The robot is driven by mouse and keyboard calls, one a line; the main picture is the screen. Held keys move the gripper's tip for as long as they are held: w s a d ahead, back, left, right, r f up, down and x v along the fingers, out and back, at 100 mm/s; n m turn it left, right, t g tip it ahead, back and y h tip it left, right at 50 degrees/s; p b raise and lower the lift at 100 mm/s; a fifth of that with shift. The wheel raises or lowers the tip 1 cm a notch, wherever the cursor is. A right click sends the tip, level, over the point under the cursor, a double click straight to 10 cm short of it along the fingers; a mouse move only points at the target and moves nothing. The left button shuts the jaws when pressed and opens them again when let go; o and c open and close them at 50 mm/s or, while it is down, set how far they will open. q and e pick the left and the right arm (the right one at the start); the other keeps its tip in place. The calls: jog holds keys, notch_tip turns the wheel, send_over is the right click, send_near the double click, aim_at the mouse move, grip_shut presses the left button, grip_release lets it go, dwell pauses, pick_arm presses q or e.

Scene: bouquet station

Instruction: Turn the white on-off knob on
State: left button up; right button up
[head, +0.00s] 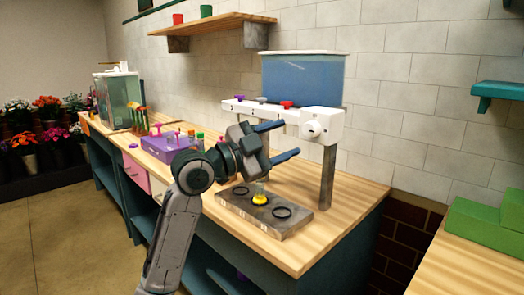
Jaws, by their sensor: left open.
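The white on-off knob (312,129) sits on the front of a white housing (328,117) at the right end of the water dispenser. It is round with a small pointer mark; I cannot tell its exact setting. My left gripper (289,140) is open and empty, its two blue fingers pointing right towards the knob. It is to the left of the knob and appears apart from it. My right gripper is not in view.
A blue water tank (302,78) stands above the bar, which carries purple, white and red pieces. A purple box (168,150) stands left on the wooden counter (312,253).

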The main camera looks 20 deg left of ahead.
pick_arm(q)
jog(key=shift+b+v, duration=0.55)
jog(key=shift+v, duration=2)
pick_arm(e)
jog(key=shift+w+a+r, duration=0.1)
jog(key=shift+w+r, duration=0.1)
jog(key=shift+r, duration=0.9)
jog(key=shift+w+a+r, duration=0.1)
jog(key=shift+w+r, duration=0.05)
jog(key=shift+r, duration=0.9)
